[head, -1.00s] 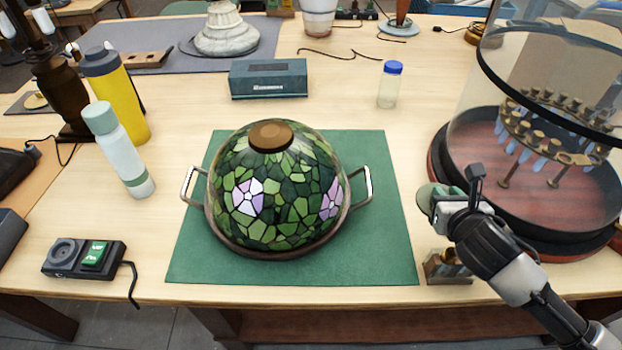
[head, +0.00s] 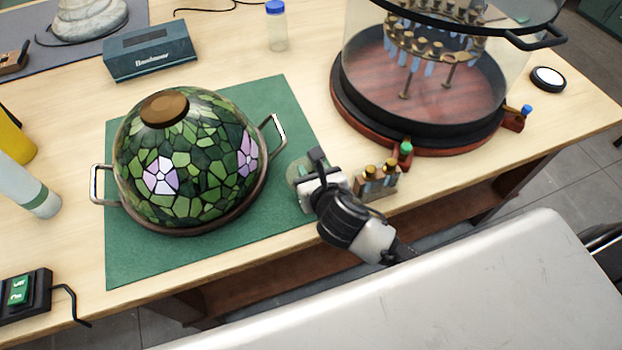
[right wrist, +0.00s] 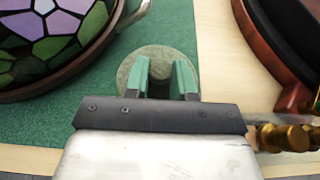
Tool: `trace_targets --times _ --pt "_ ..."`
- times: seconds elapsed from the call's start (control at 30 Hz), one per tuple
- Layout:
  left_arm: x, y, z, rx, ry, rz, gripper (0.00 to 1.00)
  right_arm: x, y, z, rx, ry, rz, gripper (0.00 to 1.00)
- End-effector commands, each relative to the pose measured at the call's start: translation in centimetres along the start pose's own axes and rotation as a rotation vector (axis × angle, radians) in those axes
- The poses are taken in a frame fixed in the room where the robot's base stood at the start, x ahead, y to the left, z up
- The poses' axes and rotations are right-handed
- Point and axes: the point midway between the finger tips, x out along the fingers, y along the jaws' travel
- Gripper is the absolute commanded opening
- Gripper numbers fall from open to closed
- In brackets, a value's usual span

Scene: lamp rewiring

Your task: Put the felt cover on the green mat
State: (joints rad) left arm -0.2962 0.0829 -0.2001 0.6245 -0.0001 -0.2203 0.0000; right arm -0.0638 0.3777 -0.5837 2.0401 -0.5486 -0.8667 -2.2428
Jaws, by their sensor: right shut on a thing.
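The felt cover (head: 296,170) is a small round grey-green disc. It also shows in the right wrist view (right wrist: 160,54), between and beyond my green fingertips. My right gripper (head: 305,178) is shut on it, above the near right part of the green mat (head: 283,100). I cannot tell whether the cover touches the mat. The mat also shows in the right wrist view (right wrist: 75,105). A green stained-glass lamp shade (head: 190,160) in a two-handled ring stands on the mat, left of the gripper. My left gripper is not in view.
A glass-walled round case (head: 420,100) with a red-brown floor stands right of the mat. A small block with brass fittings (head: 376,182) sits close right of my right gripper. A blue box (head: 150,50) and a blue-capped bottle (head: 277,28) stand behind. The mat's front strip is bare.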

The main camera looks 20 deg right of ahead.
Motion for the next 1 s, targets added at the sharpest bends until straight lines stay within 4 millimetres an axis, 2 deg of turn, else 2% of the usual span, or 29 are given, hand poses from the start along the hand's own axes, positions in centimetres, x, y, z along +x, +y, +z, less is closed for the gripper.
trace_targets --times 0.1,0.2,0.57,0.6,0.77,1.0 --pt "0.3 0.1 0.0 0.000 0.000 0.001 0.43 0.7 0.0 -2.0 0.002 0.006 -0.002 0.02" --pt "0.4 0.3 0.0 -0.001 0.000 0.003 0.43 1.1 0.0 -3.0 0.001 0.004 -0.001 0.02" --pt "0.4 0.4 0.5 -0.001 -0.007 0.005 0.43 1.3 -0.1 -3.3 0.000 0.003 0.000 0.02" --pt "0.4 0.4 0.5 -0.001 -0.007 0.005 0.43 1.3 -0.1 -3.4 0.000 0.003 0.000 0.26" --pt "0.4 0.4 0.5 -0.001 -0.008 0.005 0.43 1.3 -0.1 -3.3 0.000 0.003 0.000 0.50" --pt "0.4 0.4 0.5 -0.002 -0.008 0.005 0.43 1.3 -0.1 -3.3 0.000 0.002 0.000 0.50"
